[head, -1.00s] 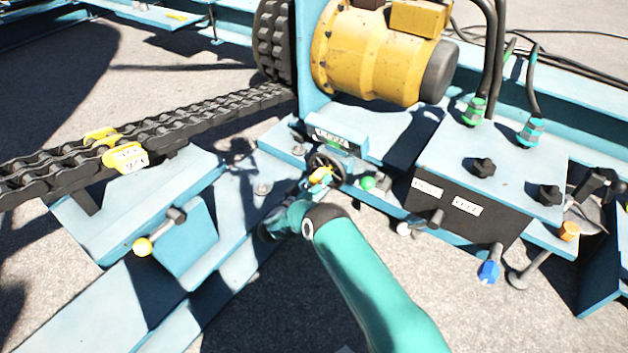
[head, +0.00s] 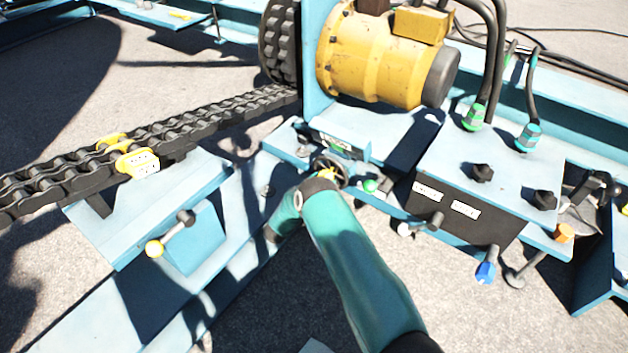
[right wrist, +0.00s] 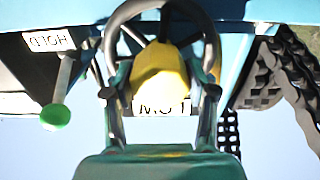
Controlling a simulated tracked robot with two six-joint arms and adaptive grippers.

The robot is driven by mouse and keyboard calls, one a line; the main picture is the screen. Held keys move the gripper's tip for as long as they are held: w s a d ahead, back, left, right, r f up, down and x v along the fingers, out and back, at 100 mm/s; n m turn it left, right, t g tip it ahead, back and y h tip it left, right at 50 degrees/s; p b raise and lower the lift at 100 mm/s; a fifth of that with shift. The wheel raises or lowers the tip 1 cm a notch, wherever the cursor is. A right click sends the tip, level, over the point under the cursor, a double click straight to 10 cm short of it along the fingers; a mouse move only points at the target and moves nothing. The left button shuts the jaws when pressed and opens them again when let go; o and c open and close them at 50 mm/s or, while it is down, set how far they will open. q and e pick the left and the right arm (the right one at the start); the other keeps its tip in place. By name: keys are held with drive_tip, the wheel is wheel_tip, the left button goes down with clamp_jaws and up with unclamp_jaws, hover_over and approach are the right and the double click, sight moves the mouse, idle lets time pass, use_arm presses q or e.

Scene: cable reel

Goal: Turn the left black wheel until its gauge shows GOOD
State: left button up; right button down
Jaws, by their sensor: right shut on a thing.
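The black wheel (head: 343,164) stands in front of a small blue gauge box (head: 352,150) and has a yellow handle (right wrist: 160,78). My right gripper (right wrist: 160,95) has its fingers on both sides of this handle and is shut on it. In the head view my right arm hides part of the wheel. A white label (right wrist: 163,105) behind the handle appears upside down in the right wrist view and seems to read LOW, partly covered. The gauge face is too small to read in the head view. My left gripper is not in view.
A green-tipped lever (right wrist: 57,115) sits beside the wheel near a HOLD label (right wrist: 48,40). A control box (head: 480,165) with black knobs stands to the right. A heavy chain (head: 190,125) runs along the left, and a yellow motor (head: 370,60) is behind.

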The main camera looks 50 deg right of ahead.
drive_tip(key=shift+w+r+m, duration=0.1)
drive_tip(key=shift+w+m, duration=0.1)
drive_tip(key=shift+m, duration=0.2)
drive_tip(key=shift+c, duration=2)
unclamp_jaws()
drive_tip(key=shift+s, duration=0.1)
drive_tip(key=shift+a, duration=0.15)
drive_tip(key=a, duration=1.1)
drive_tip(key=shift+s+a, duration=0.4)
drive_tip(key=shift+s, duration=0.05)
drive_tip(key=shift+o, duration=0.2)
